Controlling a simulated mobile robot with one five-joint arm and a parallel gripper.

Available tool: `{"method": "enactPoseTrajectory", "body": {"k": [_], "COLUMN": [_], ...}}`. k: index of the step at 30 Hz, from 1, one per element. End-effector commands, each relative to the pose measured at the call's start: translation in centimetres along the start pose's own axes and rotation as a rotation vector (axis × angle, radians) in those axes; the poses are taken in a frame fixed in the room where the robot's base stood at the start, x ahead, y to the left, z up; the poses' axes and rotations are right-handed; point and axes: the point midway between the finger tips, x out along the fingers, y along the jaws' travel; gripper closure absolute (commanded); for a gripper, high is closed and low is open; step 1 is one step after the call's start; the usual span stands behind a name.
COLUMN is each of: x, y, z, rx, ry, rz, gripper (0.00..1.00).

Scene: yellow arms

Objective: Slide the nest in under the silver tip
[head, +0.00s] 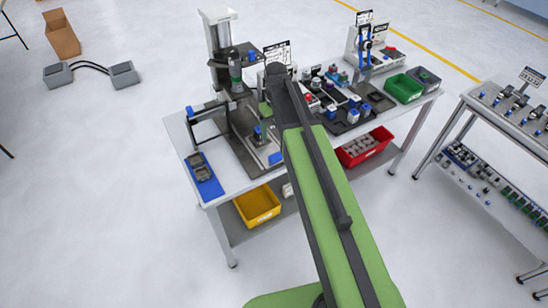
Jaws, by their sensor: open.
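A press (221,40) with a pale column and a dark head stands at the back left of the workbench. A dark greenish cylinder (235,70) hangs from its head; the silver tip at its lower end is too small to make out. A dark base plate (243,148) runs forward from the press. A small block with blue on it, seemingly the nest (262,131), sits on the plate, forward and right of the cylinder, not under it. My green and black arm reaches up over the bench, right of the nest. My gripper is hidden beyond the arm's dark end.
A blue mat with grey trays (202,174) lies at the bench's left. Yellow (257,204) and red (365,146) bins sit below. Dark trays with small parts (348,108) and a green bin (404,88) stand right. A second bench (508,117) is farther right. Floor at left is mostly clear.

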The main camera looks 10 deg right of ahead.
Motion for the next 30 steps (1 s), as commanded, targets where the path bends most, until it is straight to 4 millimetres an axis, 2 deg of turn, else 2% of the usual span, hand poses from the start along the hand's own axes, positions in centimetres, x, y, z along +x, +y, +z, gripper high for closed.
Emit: {"method": "enactPoseTrajectory", "body": {"k": [1,19,24,30], "x": [1.8,13.8,15.5,15.3], "y": [0.0,-0.1,-0.1,-0.1], "z": [0.0,0.0,0.0,0.0], "rx": [0.0,0.0,-0.001,-0.001], "ry": [0.0,0.0,0.0,0.0], "rz": [0.0,0.0,0.0,0.0], "gripper": [0.24,0.24,0.24,0.24]}}
